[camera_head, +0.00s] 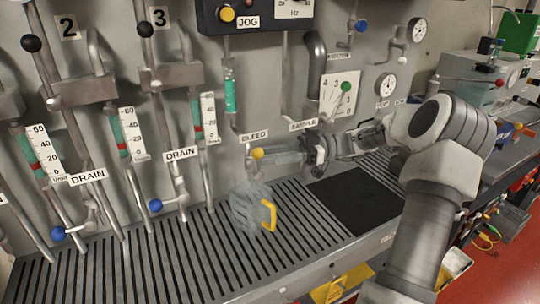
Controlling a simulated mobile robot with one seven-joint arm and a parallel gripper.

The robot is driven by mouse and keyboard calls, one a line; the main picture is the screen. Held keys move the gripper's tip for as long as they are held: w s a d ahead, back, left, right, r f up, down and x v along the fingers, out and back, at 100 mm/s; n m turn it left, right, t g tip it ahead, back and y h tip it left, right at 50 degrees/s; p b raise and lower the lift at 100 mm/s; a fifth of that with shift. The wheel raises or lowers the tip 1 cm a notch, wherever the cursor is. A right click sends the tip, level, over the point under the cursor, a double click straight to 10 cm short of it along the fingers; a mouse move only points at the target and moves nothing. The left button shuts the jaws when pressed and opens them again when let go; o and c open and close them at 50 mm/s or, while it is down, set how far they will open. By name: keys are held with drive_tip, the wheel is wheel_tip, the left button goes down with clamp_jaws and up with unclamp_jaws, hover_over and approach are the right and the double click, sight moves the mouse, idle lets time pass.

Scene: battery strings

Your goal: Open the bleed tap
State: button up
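The BLEED label (255,136) is on the grey panel in the head view. The yellow knob (257,153) of the bleed tap shows just below it. My gripper (268,156) reaches in from the right, with its fingertips at the knob. The fingers overlap the tap, so its lever and body are mostly hidden. I cannot tell whether the fingers touch or grip the knob. A clear jug (247,208) with a yellow handle stands on the slatted drip tray below the tap.
Blue-knobbed drain taps (155,205) stand to the left, below flow tubes. The SAMPLE label (303,124) and a dial plate with a green knob (346,87) are close above my arm. The slatted tray (190,262) has free room left of the jug; a dark mat (355,200) lies right.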

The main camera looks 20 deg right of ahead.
drive_tip(key=s+d, duration=0.3)
drive_tip(key=d, duration=1.4)
drive_tip(key=shift+d+f, duration=0.15)
drive_tip(key=shift+w, duration=0.1)
